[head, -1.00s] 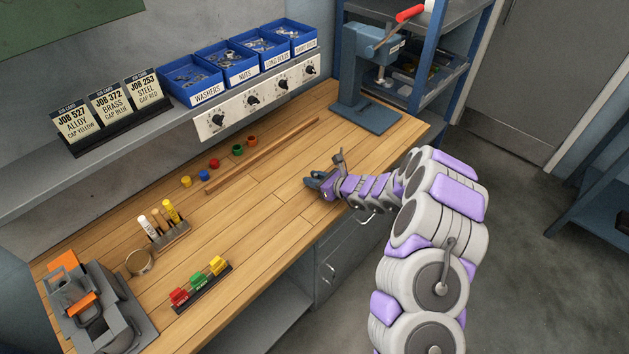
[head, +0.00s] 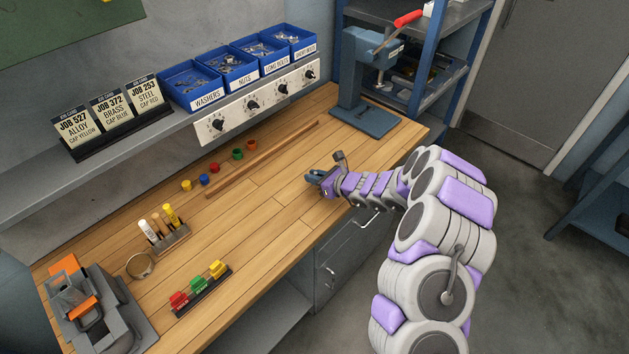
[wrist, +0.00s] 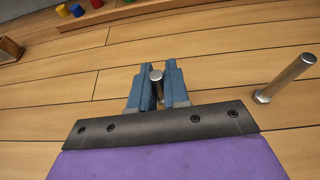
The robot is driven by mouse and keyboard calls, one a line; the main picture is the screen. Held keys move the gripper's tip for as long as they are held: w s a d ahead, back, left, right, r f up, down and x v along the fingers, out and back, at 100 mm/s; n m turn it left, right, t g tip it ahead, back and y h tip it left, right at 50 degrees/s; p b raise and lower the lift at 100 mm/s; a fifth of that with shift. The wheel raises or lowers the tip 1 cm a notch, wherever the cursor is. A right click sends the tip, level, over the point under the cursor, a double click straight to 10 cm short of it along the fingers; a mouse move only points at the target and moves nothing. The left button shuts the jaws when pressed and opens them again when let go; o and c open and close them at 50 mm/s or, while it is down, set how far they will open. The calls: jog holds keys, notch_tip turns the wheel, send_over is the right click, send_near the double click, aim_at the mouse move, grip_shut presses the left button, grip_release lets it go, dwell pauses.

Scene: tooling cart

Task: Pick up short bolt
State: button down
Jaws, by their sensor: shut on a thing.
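In the wrist view my gripper (wrist: 158,87) has its two blue-grey fingers closed around the short bolt (wrist: 157,76), a small metal cylinder whose upper end shows between them. Its lower part is hidden by the fingers, and I cannot tell whether it touches the bench. A longer bolt (wrist: 284,80) stands on its head on the wood to the right, apart from the fingers.
A wooden strip (head: 262,160) and several coloured caps (head: 203,180) lie behind my gripper. A blue press (head: 365,80) stands at the back right. Blue bins (head: 194,86) sit on the shelf. Bench wood (head: 265,205) left of my gripper is clear.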

jog(key=s, duration=0.3)
jog(key=s+r, duration=0.1)
jog(key=s, duration=0.3)
jog(key=s+a+r, duration=0.1)
jog(key=s, duration=0.3)
jog(key=shift+s+a+r+p, duration=0.1)
jog(key=shift+s+p, duration=0.5)
jog(key=shift+s, duration=0.65)
jog(key=shift+s+a+r+p, duration=0.1)
jog(key=shift+s+p, duration=0.45)
jog(key=shift+s, duration=0.7)
